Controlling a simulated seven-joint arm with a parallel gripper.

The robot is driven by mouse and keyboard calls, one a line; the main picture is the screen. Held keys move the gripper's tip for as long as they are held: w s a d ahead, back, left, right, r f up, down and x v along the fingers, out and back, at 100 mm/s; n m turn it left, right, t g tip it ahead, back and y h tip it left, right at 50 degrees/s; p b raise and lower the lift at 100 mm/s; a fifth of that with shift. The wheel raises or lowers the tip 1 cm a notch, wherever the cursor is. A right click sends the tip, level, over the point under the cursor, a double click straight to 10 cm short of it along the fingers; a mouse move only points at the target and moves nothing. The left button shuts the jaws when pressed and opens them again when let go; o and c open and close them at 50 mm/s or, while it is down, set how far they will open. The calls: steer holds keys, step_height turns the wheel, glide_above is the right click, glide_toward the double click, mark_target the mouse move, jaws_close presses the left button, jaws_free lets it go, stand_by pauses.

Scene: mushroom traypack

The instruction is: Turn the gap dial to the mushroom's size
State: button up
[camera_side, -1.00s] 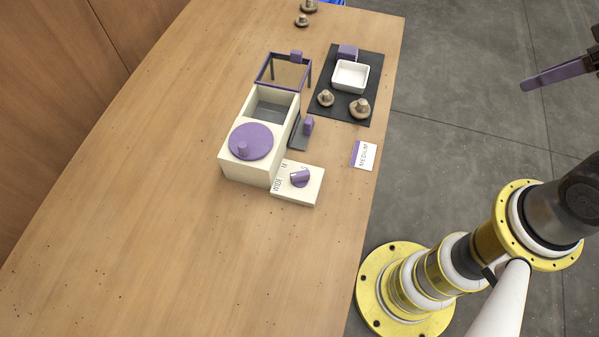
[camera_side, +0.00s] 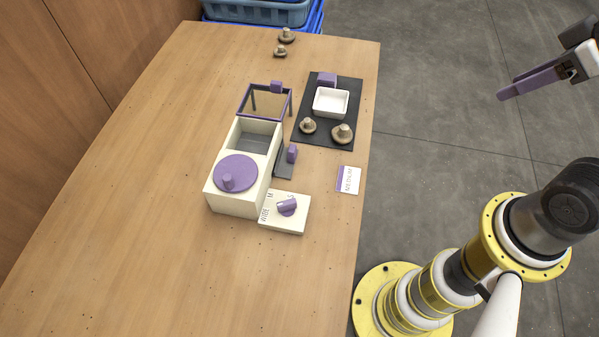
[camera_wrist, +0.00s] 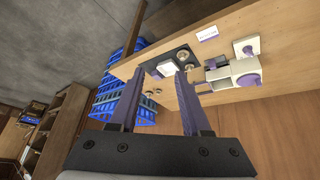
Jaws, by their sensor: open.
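The gap dial is a purple knob (camera_side: 287,206) on a cream plate (camera_side: 288,226) at the front right of a cream box (camera_side: 232,204). Lettering beside it reads WIDE, M and S; I cannot tell exactly where the knob points. It also shows small in the wrist view (camera_wrist: 248,49). A white card with a purple edge (camera_side: 349,183) appears to read MEDIUM. Two mushrooms (camera_side: 343,133) (camera_side: 308,126) sit on a black mat (camera_side: 358,97). My gripper (camera_wrist: 157,78) is open and empty, out beyond the table's right edge, far from the dial.
The box carries a purple disc with a peg (camera_side: 238,169). A purple-rimmed frame (camera_side: 264,102) stands behind it. A white tray (camera_side: 331,104) is on the mat. More mushrooms (camera_side: 287,36) are at the far end, near blue crates (camera_side: 262,12). The left and front table is clear.

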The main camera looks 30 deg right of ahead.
steer(key=w+a+r+n+g+y, duration=0.1)
steer(key=w+a+r+n, duration=0.2)
steer(key=w, duration=0.4)
steer(key=w+a+r+n+g, duration=0.1)
steer(key=w+a+n, duration=0.3)
steer(key=w+a, duration=0.2)
steer(key=n+g+h, duration=0.1)
steer(key=n+g, duration=0.3)
steer(key=n, duration=0.3)
glide_above(287, 202)
step_height(287, 202, down, 16)
step_height(287, 202, down, 14)
steer(key=shift+r, duration=0.15)
jaws_close()
